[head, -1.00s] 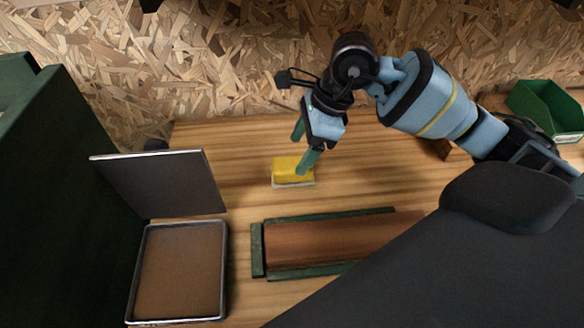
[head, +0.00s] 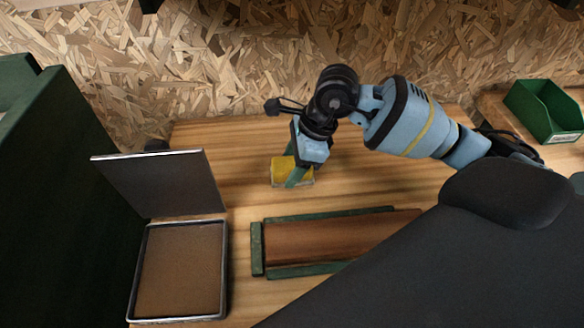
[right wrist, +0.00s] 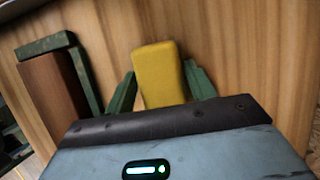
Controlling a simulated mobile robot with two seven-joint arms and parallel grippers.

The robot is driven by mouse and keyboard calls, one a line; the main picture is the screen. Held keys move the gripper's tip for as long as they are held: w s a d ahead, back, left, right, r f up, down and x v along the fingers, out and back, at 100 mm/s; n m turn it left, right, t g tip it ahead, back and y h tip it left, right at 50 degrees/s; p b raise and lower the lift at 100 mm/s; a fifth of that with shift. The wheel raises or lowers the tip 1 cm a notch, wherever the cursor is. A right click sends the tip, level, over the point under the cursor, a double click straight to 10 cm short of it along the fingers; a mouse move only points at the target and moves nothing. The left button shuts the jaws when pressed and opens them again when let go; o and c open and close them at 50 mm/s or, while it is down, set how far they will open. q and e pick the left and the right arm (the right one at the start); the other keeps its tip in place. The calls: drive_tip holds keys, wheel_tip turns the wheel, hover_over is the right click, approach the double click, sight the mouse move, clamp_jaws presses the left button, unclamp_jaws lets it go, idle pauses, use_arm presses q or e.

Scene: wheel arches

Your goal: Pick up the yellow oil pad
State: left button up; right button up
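The yellow oil pad (head: 281,166) lies on the wooden bench top, left of its middle, with a pale layer showing along its lower edge. My right gripper (head: 293,170) reaches down over it, and a green finger hides part of the pad in the head view. In the right wrist view the pad (right wrist: 159,74) stands between the two spread green fingers (right wrist: 160,85), one on each side. Narrow gaps seem to show beside it, so the gripper looks open around the pad. My left gripper is not in view.
An open metal case (head: 181,268) with a brown inside and raised dark lid (head: 160,184) stands to the left. A brown board with green edge strips (head: 335,241) lies in front of the pad. A green bin (head: 545,108) is at far right. A chipboard wall (head: 230,60) closes the back.

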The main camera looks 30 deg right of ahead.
drive_tip(key=c, duration=0.7)
drive_tip(key=shift+r, duration=0.15)
